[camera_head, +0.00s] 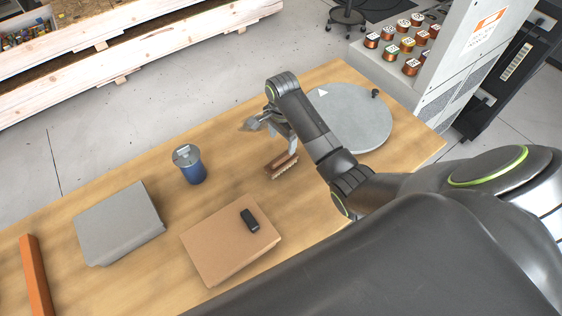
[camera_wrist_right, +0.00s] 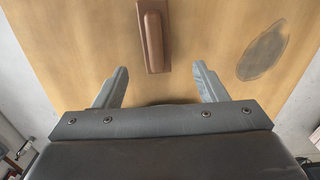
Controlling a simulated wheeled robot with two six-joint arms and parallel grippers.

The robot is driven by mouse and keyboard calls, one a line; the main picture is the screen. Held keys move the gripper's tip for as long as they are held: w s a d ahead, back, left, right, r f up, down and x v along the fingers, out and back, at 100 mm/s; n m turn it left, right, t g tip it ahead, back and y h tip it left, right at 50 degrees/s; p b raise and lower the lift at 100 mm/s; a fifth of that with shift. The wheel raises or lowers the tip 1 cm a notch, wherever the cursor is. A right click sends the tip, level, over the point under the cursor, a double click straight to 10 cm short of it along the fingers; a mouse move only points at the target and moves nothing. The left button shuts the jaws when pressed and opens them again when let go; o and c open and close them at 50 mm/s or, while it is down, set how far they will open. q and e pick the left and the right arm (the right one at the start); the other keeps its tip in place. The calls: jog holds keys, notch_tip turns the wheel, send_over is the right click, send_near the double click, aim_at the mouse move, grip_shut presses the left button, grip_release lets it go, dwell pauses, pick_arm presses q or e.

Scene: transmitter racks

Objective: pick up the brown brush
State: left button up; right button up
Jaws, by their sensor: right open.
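The brown brush (camera_head: 281,163) lies on the wooden table, its pale bristles showing along one side. It also shows in the right wrist view (camera_wrist_right: 153,38), ahead of the fingertips and roughly centred between them. My right gripper (camera_head: 272,137) is open and empty, just beside and above the brush in the head view. Its two spread fingers show in the right wrist view (camera_wrist_right: 161,78), with a gap between them and the brush. My left gripper is not in view.
On the wooden table (camera_head: 110,200) are a blue cup (camera_head: 189,166), a grey block (camera_head: 118,222), a brown box (camera_head: 225,245) with a small black object (camera_head: 249,221), an orange bar (camera_head: 36,275) and a round grey disc (camera_head: 358,115). A rack (camera_head: 440,60) stands behind.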

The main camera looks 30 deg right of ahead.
aim_at(282, 157)
notch_tip(282, 157, down, 4)
jog(key=shift+s+r, duration=0.1)
jog(key=shift+r, duration=0.05)
jog(key=shift+s+a+f+p, duration=0.1)
jog(key=shift+f+p, duration=0.15)
jog(key=shift+f, duration=0.55)
jog(key=shift+s+a+f+p, duration=0.15)
jog(key=shift+f+p, duration=0.1)
jog(key=shift+f, duration=0.5)
jog(key=shift+s+a+f+p, duration=0.1)
jog(key=shift+f+p, duration=0.15)
jog(key=shift+f, duration=0.55)
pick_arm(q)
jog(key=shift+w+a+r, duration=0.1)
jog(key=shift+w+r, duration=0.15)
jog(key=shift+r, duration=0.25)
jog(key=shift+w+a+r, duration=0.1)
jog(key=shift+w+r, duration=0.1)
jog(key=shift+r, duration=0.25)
pick_arm(e)
jog(key=shift+f, duration=0.55)
jog(key=c, duration=1.1)
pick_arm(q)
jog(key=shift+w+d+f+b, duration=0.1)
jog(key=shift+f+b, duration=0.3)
pick_arm(e)
jog(key=shift+r, duration=5.05)
jog(key=o, duration=0.4)
jog(key=shift+c, duration=1.4)
